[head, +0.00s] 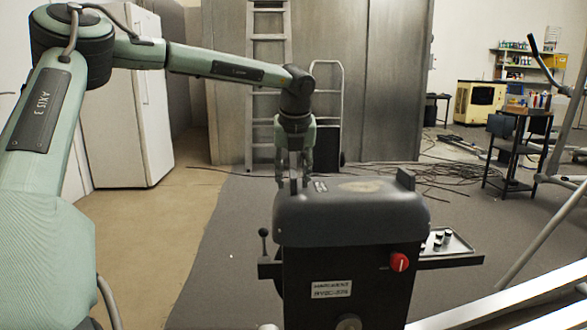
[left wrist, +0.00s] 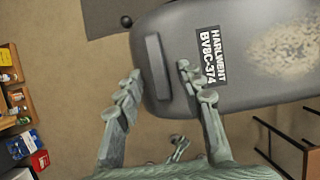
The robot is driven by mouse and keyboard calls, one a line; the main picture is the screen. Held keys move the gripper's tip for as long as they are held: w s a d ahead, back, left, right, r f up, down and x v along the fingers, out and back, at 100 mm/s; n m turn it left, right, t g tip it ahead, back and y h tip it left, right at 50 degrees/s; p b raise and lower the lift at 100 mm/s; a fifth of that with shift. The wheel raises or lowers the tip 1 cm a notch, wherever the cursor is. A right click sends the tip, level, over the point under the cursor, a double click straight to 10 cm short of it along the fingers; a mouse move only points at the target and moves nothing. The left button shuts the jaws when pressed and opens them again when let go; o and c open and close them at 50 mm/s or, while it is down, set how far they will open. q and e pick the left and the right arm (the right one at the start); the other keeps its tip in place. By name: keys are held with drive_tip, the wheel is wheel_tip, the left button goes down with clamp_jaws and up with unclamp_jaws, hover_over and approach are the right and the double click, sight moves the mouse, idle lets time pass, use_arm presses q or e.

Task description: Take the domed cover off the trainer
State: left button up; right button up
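The domed cover (head: 350,215) is a dark grey rounded shell seated on top of the black trainer body (head: 320,275). It has an upright tab at each end; the right tab (head: 405,179) is free. My left gripper (head: 294,180) points down over the cover's left end, its fingers on either side of the left tab. In the left wrist view that tab (left wrist: 157,67) lies between the open fingertips (left wrist: 160,82), with visible gaps on both sides. The wrist view also shows the cover's label and pale worn patch (left wrist: 285,45). My right gripper is not in view.
A red knob (head: 399,262) is on the trainer's front, and a lever (head: 263,240) stands at its left. A tray of small parts (head: 450,243) sits at its right. Pale metal tubing (head: 545,225) crosses the right side. Floor left of the trainer is clear.

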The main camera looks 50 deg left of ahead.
use_arm(q)
clamp_jaws()
idle(0.3)
idle(0.5)
